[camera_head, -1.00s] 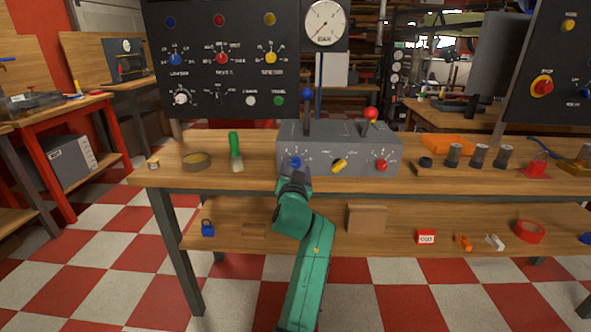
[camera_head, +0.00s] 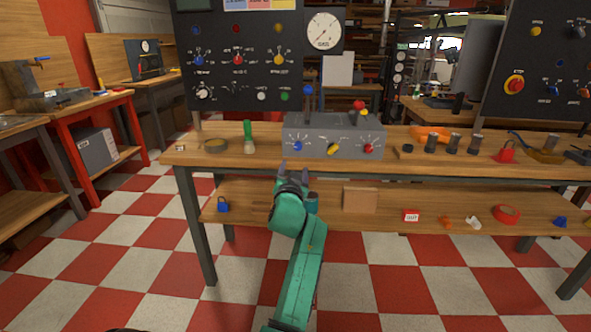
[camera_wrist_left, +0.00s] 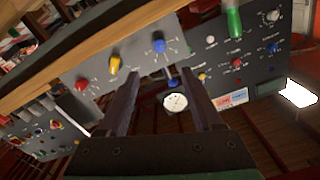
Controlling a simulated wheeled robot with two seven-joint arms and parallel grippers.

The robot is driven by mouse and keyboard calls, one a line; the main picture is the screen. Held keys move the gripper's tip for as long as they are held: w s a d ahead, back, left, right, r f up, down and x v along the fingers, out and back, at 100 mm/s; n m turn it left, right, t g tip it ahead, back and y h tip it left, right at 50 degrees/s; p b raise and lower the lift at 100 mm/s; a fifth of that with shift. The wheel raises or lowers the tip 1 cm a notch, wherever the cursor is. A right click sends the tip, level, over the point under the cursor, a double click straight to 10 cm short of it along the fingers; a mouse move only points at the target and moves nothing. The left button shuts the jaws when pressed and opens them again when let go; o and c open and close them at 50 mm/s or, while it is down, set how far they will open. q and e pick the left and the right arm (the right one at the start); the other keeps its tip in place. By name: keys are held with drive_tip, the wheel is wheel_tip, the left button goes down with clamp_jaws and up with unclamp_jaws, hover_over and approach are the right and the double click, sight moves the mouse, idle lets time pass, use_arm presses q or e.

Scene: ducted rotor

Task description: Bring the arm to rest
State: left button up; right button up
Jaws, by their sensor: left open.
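My left arm (camera_head: 303,265) is green and reaches up from the bottom of the head view. Its gripper (camera_head: 298,168) is open and empty, in front of the bench's front edge and below the grey control box (camera_head: 320,150). The box carries a blue knob (camera_head: 298,146), a yellow knob (camera_head: 333,149) and a red knob (camera_head: 369,148). In the left wrist view the two dark fingers of my left gripper (camera_wrist_left: 160,88) are apart with nothing between them. The blue knob (camera_wrist_left: 159,45) shows beyond them, apart from the fingers. My right gripper is not in view.
The wooden bench (camera_head: 230,163) has a lower shelf (camera_head: 330,218) with a cardboard box (camera_head: 360,199) and small items. A green-handled brush (camera_head: 248,137) stands left of the control box. A dark panel (camera_head: 240,75) rises behind. The checkered floor in front is clear.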

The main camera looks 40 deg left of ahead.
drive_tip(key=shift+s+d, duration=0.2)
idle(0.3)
